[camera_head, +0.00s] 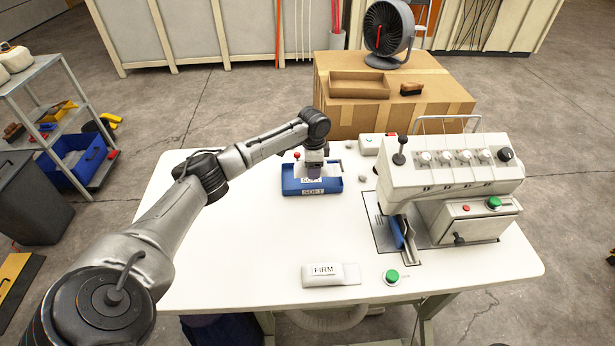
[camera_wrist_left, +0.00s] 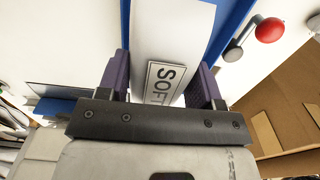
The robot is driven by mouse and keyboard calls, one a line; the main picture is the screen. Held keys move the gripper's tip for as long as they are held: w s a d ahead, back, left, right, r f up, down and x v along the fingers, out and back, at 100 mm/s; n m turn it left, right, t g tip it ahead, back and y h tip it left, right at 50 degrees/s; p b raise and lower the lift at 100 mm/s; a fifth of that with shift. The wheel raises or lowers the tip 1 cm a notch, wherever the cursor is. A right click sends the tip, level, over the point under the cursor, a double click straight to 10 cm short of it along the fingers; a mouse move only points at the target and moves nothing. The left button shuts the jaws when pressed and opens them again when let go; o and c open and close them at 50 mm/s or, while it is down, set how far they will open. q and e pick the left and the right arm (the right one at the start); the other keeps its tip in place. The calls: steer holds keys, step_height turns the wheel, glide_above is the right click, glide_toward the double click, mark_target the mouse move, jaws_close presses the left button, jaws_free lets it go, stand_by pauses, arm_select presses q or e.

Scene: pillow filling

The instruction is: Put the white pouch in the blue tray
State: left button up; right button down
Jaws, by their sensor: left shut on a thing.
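The blue tray (camera_head: 301,192) stands on the white table and carries a SOFT label on its front. A white pouch marked SOFT (camera_head: 311,181) is in or just above the tray; I cannot tell whether it touches the bottom. In the left wrist view the white pouch (camera_wrist_left: 172,35) lies between the purple finger pads, with blue tray edges (camera_wrist_left: 232,30) beside it. My left gripper (camera_head: 314,172) points down over the tray and is shut on the pouch. My right gripper is not in view.
Another white pouch marked FIRM (camera_head: 331,275) lies near the table's front edge, beside a green button (camera_head: 392,276). A filling machine (camera_head: 450,185) stands on the right of the table (camera_head: 230,250). A red-knobbed lever (camera_wrist_left: 268,30) is close to the tray. The table's left is clear.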

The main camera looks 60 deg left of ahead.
mark_target(307, 180)
arm_select(q)
steer(key=shift+s+a+f, duration=0.2)
steer(key=shift+a+f, duration=0.25)
steer(key=shift+a, duration=0.2)
steer(key=shift+s+a+f, duration=0.15)
steer(key=shift+a+f, duration=0.25)
steer(key=shift+a, duration=0.2)
steer(key=shift+f+b, duration=0.4)
steer(key=shift+f, duration=1.6)
steer(key=shift+f, duration=0.1)
steer(key=o, duration=0.9)
